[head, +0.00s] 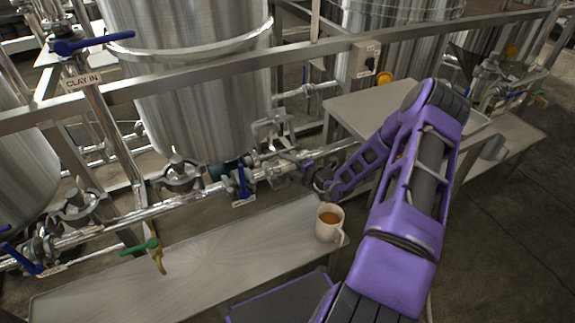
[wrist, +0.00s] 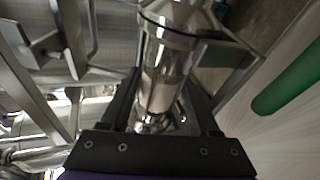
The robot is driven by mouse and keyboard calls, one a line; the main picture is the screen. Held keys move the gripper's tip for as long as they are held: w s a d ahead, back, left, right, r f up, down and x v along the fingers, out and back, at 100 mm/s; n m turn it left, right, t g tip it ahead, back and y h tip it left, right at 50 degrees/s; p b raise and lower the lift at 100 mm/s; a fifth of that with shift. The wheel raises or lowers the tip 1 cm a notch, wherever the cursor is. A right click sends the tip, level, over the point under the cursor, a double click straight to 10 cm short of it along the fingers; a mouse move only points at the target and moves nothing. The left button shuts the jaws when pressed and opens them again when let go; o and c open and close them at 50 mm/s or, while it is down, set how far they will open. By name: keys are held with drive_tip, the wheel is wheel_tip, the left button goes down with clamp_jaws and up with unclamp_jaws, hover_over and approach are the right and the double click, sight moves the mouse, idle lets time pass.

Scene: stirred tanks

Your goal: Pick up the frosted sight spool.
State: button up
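In the wrist view a cylindrical spool (wrist: 167,75) with a pale, cloudy middle and shiny metal ends lies between the two black fingers of my gripper (wrist: 164,90). It looks like the frosted sight spool. The fingers flank it closely on both sides. I cannot tell whether they press on it or leave a small gap. A metal collar (wrist: 168,22) shows at its far end. In the head view my purple arm reaches to the pipe run below the middle tank, and my gripper (head: 303,163) is small there. I cannot make out the spool in that view.
A mug (head: 329,222) of brown liquid stands on the low bench (head: 190,262), near its right end. A blue-handled valve (head: 243,184) and a green-handled tap (head: 150,250) stick out from the pipes. A green bar (wrist: 288,88) shows at right in the wrist view.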

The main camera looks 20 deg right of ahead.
clamp_jaws()
drive_tip(key=shift+r, duration=0.2)
